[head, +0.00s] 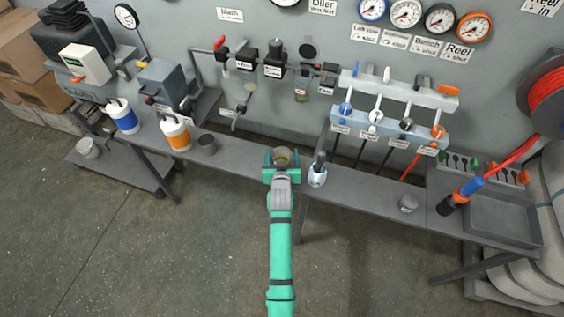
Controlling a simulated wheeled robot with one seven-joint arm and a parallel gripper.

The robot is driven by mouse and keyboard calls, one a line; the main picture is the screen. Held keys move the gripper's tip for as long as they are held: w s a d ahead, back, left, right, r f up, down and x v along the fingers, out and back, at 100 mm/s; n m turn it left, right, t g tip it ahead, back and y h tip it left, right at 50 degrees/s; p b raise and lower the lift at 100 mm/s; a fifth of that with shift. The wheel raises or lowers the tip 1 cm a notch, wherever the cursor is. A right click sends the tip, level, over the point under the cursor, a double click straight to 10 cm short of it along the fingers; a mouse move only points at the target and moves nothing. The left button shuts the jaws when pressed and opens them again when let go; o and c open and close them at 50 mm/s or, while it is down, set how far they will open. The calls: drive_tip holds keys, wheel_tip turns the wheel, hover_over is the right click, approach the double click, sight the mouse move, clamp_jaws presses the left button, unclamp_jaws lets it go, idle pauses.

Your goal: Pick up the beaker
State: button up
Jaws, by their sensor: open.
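A small round cup with a yellowish inside, which looks like the beaker (283,155), stands at the back of the bench, near its middle. My gripper (282,162) is open, with one teal finger to the left of the cup and one to the right. From this view I cannot tell whether the fingers touch it. The gripper and wrist hide the cup's lower front. Other cups on the bench are a dark one (207,144) to the left and a grey metal one (409,203) to the right.
A white-and-blue holder (317,176) with a dark handle stands close to the right of my gripper. White bottles with orange (176,133) and blue (122,116) labels stand left. A grey tray (497,220) is at far right. Valves and hoses line the wall behind.

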drive_tip(key=shift+c, duration=0.7)
drive_tip(key=c, duration=1.1)
drive_tip(key=shift+o, duration=0.2)
